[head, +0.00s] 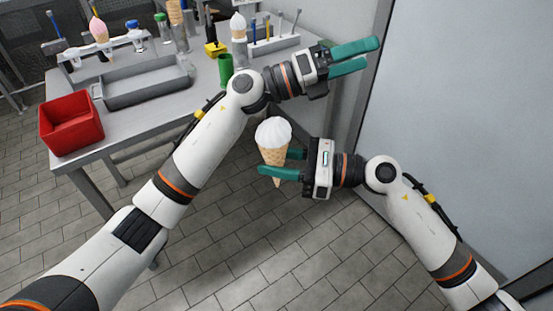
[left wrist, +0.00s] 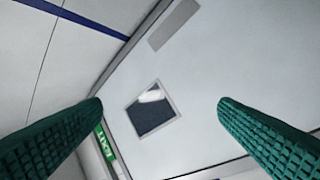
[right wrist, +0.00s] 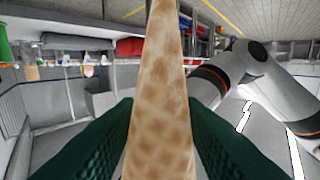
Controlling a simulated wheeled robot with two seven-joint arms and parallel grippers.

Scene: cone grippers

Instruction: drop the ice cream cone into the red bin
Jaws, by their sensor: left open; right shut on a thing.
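An ice cream cone (head: 273,141) with white ice cream on a waffle cone is held upright in my right gripper (head: 283,164) in the head view, over the floor in front of the table. In the right wrist view the waffle part of the cone (right wrist: 160,100) stands between the green fingers of my right gripper (right wrist: 160,150). My left gripper (head: 355,56) is open and empty, off the table's right end, pointing right. Its spread fingers show in the left wrist view (left wrist: 160,115), facing a pale door or wall. The red bin (head: 71,124) stands on the table's left front corner.
My left arm crosses between the held cone and the bin. A pale wall (head: 460,100) rises at right.

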